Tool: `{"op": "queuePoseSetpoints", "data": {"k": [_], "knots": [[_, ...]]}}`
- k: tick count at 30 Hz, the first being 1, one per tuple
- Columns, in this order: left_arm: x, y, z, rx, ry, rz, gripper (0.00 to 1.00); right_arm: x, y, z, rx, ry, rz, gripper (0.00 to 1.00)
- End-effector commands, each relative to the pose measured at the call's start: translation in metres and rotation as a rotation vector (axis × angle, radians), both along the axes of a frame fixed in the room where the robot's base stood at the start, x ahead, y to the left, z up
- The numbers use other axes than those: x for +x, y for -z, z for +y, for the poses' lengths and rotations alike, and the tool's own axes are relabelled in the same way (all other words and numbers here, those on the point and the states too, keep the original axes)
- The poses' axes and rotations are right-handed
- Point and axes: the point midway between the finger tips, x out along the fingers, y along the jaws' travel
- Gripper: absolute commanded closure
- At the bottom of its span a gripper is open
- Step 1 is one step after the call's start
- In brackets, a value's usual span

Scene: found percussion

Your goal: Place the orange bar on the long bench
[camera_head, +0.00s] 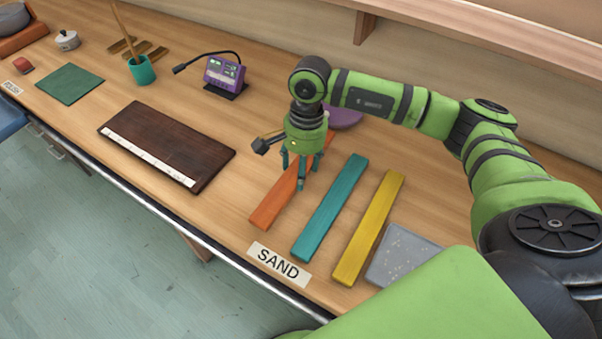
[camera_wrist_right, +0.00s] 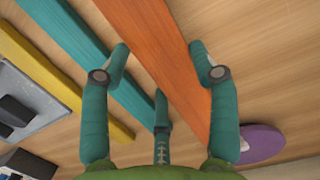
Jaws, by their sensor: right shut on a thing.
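The orange bar (camera_head: 273,207) lies lengthwise at the left of a row of bars on the long wooden bench (camera_head: 180,100). My right gripper (camera_head: 300,180) comes down over its middle, fingers pointing down. My left gripper is not in view.
A teal bar (camera_head: 330,208) and a yellow bar (camera_head: 368,228) lie to the right, then a grey speckled slab (camera_head: 402,254). A SAND label (camera_head: 279,264) is in front. A dark board (camera_head: 166,145) lies left; a purple device (camera_head: 224,73) and purple disc (camera_head: 343,117) stand behind.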

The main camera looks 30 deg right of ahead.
Motion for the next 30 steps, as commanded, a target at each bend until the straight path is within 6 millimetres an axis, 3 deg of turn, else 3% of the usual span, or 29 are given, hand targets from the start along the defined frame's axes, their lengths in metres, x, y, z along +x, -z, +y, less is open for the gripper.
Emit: {"op": "queuePoseSetpoints", "data": {"k": [9,21,22,23,24,30], "knots": [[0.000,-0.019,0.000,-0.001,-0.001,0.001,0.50,-0.001,0.037,0.000,0.000,0.001,0.004,0.78],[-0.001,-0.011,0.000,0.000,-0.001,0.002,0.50,-0.001,0.043,0.000,0.000,0.000,0.002,0.78],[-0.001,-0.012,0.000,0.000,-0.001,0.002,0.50,-0.001,0.042,0.000,-0.001,0.001,0.003,0.31],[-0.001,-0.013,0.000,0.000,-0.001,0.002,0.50,-0.001,0.042,0.000,-0.001,0.001,0.003,0.19],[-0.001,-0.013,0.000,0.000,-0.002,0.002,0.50,-0.001,0.042,0.000,-0.001,0.001,0.003,0.16],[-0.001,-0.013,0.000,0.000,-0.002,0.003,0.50,-0.001,0.041,0.000,-0.001,0.001,0.003,0.16]]}}
